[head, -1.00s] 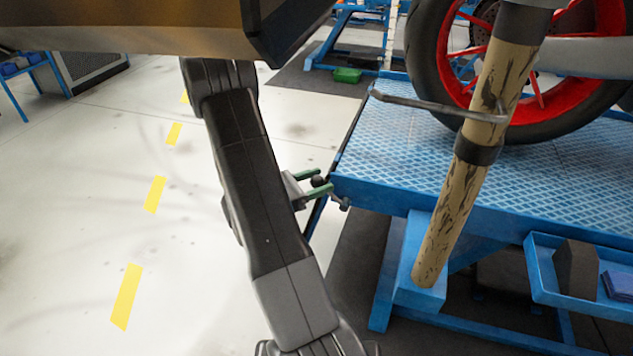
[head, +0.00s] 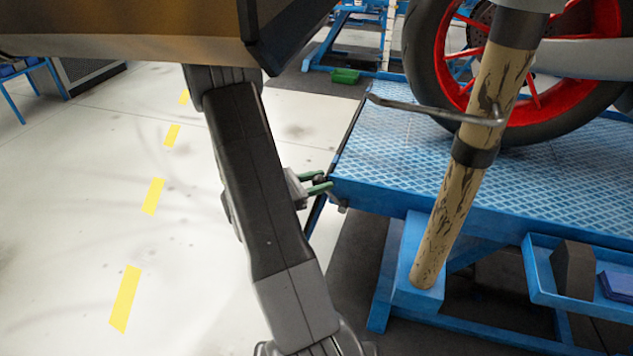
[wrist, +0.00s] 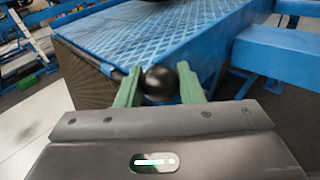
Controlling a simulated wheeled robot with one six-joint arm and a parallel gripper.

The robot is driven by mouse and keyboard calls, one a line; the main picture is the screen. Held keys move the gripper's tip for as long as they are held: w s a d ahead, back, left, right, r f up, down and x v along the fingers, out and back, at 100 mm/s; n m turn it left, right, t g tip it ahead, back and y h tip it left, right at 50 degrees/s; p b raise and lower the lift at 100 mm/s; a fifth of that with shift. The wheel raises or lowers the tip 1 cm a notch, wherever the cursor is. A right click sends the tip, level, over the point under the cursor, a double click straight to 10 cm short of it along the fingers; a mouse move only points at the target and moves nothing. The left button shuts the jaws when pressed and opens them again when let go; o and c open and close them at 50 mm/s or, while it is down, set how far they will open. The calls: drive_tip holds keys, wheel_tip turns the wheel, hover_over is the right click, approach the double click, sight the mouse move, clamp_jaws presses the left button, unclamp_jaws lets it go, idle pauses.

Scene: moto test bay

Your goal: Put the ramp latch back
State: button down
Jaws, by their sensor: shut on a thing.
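The ramp latch has a round black knob (wrist: 160,85) at the near corner of the blue ramp table (wrist: 150,45). In the wrist view my gripper (wrist: 158,88) has one green finger on each side of the knob and is shut on it. In the head view my gripper (head: 321,182) is at the left front corner of the table (head: 390,150), with the knob mostly hidden between the fingers. A grey metal piece (head: 340,206) shows just below the corner. The rest of the latch is hidden, so I cannot tell its position.
A motorcycle wheel with a red rim (head: 530,110) stands on the table. A tan post (head: 455,200) with a grey bar rises in front. The floor to the left is clear, with yellow dashes (head: 152,196).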

drive_tip(key=c, duration=1)
unclamp_jaws()
drive_tip(key=shift+a, duration=0.1)
drive_tip(key=p+v, duration=0.1)
drive_tip(key=v, duration=1.2)
drive_tip(key=shift+s+a+r, duration=0.1)
drive_tip(key=shift+s+a, duration=0.15)
drive_tip(key=shift+a, duration=0.05)
